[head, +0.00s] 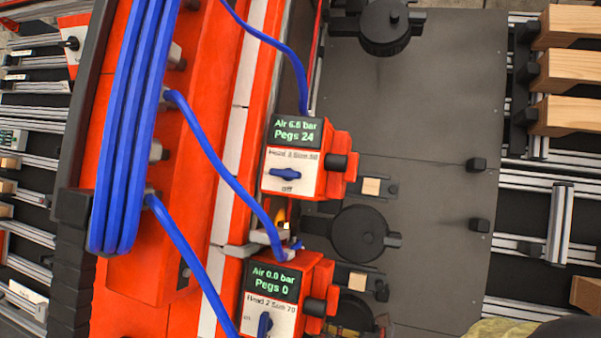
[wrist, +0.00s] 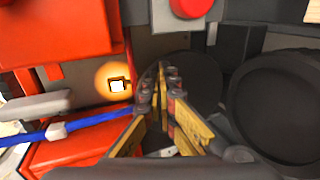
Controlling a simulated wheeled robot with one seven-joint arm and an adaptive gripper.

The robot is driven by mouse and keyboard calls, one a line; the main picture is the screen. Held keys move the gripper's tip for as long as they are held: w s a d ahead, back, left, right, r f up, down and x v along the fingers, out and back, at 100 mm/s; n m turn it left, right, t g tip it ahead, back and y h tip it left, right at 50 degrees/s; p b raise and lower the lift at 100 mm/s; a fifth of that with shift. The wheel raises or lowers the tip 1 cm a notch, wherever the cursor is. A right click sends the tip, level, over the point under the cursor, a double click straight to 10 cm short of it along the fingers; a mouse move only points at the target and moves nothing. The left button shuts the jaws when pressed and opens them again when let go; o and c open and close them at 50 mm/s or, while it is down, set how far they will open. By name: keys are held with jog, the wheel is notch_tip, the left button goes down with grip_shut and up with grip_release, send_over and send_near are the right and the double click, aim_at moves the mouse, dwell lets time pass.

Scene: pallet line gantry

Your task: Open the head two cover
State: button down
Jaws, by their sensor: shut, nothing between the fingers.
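The head two unit (head: 275,298) is a red box at the bottom of the head view. Its screen reads air 0.0 bar and pegs 0, and its blue switch (head: 264,325) stands upright. A dark round part (head: 349,316) shows beside it, cut by the lower edge. In the wrist view a dark disc (wrist: 205,84) lies behind my fingers, and a larger dark round part (wrist: 282,105) stands to the right. I cannot tell which is the cover or whether it is closed. My gripper (wrist: 163,72) is shut and empty; contact with the disc cannot be told.
Blue hoses (head: 225,175) cross the red gantry. A lit amber lamp (wrist: 117,85) is left of my fingers. Wooden blocks (head: 570,75) lie at right. The grey plate (head: 440,110) has bare room.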

jog(key=p+v, duration=0.4)
jog(key=v, duration=0.5)
jog(key=shift+s+d, duration=0.2)
jog(key=shift+d, duration=0.15)
dwell(1.5)
